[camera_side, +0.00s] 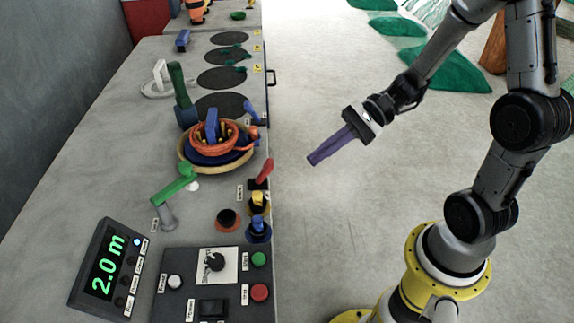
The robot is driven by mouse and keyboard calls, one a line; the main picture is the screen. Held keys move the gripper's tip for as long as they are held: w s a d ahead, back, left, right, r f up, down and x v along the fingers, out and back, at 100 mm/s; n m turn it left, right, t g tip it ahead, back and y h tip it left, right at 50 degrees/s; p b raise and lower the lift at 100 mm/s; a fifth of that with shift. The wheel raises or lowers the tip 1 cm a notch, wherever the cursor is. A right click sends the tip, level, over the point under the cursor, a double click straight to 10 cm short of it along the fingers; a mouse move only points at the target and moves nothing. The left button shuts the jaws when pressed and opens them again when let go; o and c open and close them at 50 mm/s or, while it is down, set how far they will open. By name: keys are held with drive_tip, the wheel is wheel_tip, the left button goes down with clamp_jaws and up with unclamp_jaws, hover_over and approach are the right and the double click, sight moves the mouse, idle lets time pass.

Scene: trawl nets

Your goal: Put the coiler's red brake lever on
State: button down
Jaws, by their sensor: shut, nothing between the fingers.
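A small red lever (265,170) stands at the right edge of the grey bench, tilted up to the right. A small label is beside it; I cannot read it. My gripper (314,159) has purple fingers and is shut and empty. It hangs over the floor, to the right of the red lever and apart from it, with its fingers pointing down-left. The coiler is not clearly identifiable; stacked orange, blue and tan round parts (184,164) sit just behind the lever.
A yellow lever (258,199) and a blue one (258,227) stand close in front of the red lever. A green crank (175,190), a control panel (190,304) and a display reading 2.0 m (107,266) are nearby. Open floor (350,220) lies right of the bench.

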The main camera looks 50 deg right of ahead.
drive_tip(key=w+d+f+m+t+h, duration=0.1)
drive_tip(key=d+f+m+t, duration=0.4)
drive_tip(key=d+f+m, duration=0.5)
drive_tip(key=shift+d+f+m+t, duration=0.2)
drive_tip(key=shift+d+m+t, duration=0.1)
drive_tip(key=shift+d, duration=0.3)
drive_tip(key=shift+w, duration=0.15)
approach(264, 172)
drive_tip(key=w+a+f, duration=0.2)
drive_tip(key=w+f, duration=0.1)
drive_tip(key=shift+w+r, duration=0.3)
drive_tip(key=shift+w, duration=0.1)
drive_tip(key=shift+r+h, duration=0.15)
drive_tip(key=shift+h, duration=0.15)
